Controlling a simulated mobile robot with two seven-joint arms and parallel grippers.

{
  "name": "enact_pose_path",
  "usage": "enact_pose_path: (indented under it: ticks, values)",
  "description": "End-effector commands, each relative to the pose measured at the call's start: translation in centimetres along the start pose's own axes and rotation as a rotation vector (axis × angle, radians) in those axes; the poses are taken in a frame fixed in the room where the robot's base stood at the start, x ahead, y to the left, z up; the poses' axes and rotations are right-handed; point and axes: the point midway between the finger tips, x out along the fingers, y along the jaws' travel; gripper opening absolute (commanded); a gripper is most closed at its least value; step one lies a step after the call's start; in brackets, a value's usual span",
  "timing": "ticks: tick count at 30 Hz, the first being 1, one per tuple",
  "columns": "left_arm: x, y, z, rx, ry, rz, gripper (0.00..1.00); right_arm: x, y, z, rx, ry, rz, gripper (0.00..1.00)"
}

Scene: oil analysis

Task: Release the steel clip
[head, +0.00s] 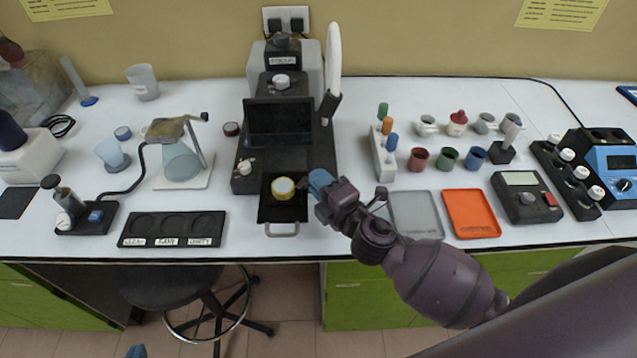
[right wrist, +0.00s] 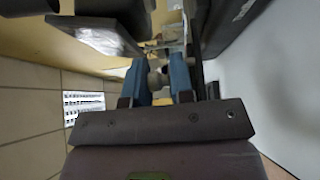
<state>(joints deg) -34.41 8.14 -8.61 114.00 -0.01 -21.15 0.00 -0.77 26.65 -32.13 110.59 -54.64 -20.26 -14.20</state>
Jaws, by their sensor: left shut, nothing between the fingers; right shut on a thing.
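My right gripper (head: 318,182) reaches in from the right, over the right edge of the black tray (head: 283,213) in front of the tall instrument. Its blue fingers are shut on a small dark piece (head: 302,184) beside the yellow-rimmed cup (head: 283,188) on the tray. I take this piece for the steel clip, but it is too small to tell for sure. In the right wrist view the blue fingers (right wrist: 162,82) stand with a small greyish part between them. Only a blue tip of my left gripper (head: 135,352) shows at the bottom edge, below the bench front.
The instrument (head: 283,118) stands behind the tray. A black three-well holder (head: 172,229) lies to the left. A grey tray (head: 416,214) and an orange tray (head: 471,213) lie to the right. A stool (head: 185,287) stands below the bench.

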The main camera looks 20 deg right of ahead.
Motion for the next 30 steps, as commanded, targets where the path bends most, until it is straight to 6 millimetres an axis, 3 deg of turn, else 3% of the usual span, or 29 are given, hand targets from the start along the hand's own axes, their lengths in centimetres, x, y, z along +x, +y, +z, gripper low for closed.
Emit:
enact_pose_path:
  ticks: [1,10,23,24,27,30]
  values:
    - [-0.05,-0.01,-0.10,0.000,0.000,0.000,0.00,0.26,0.77,0.28,-0.007,0.036,0.014,0.00]
    - [-0.03,-0.01,-0.06,0.000,0.001,0.000,0.00,0.69,0.96,0.81,-0.005,0.228,0.018,0.00]
    - [-0.04,-0.02,-0.08,0.000,0.001,0.000,0.00,0.79,1.12,0.92,-0.002,0.265,0.020,0.00]
    - [-0.04,-0.02,-0.08,0.000,0.001,0.000,0.00,0.79,1.12,0.93,-0.003,0.264,0.020,0.25]
    - [-0.04,-0.02,-0.08,0.000,0.001,0.000,0.00,0.75,1.02,0.93,-0.002,0.264,0.018,0.39]
    - [-0.05,-0.02,-0.05,0.000,0.001,0.000,0.00,0.70,0.85,0.90,-0.002,0.264,0.015,0.39]
